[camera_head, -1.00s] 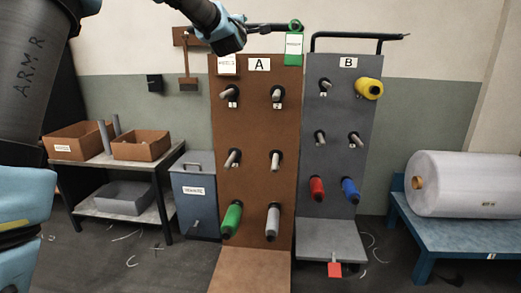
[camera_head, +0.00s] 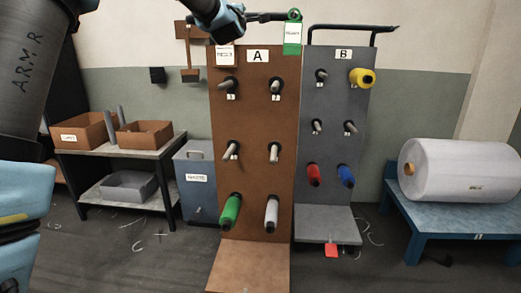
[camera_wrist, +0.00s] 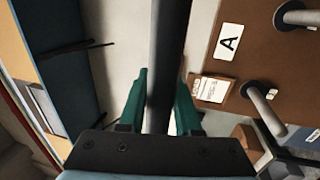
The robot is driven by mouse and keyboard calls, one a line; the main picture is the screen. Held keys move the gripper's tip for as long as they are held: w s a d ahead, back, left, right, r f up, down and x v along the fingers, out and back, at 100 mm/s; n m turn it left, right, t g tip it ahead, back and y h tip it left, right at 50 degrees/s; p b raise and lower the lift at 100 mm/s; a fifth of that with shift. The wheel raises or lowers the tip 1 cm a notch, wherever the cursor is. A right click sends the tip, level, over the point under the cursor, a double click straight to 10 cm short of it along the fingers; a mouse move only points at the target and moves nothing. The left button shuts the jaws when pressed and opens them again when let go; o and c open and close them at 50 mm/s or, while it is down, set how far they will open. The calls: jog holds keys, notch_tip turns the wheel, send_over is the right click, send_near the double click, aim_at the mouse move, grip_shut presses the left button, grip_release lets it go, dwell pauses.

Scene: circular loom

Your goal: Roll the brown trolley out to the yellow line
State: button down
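The brown trolley (camera_head: 255,125) is a tall brown board marked A on a brown base plate (camera_head: 250,262). It stands upright left of the grey board marked B. Its pegs carry a green spool (camera_head: 230,212) and a light grey spool (camera_head: 271,212) at the bottom; the upper pegs are bare. My gripper (camera_head: 245,17) is at the dark handle bar (camera_head: 270,16) on top of it. In the wrist view the bar (camera_wrist: 168,40) runs between my two green fingers (camera_wrist: 161,95), which close on it from both sides. The yellow line is in neither view.
The grey trolley B (camera_head: 343,95) stands close on the right. A blue stand (camera_head: 450,227) with a large white roll (camera_head: 460,170) is farther right. A shelf (camera_head: 120,152) and a grey-blue bin (camera_head: 195,195) stand left. Dark floor (camera_head: 160,265) shows in front, with thread scraps.

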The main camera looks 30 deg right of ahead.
jog(key=c, duration=0.6)
grip_release()
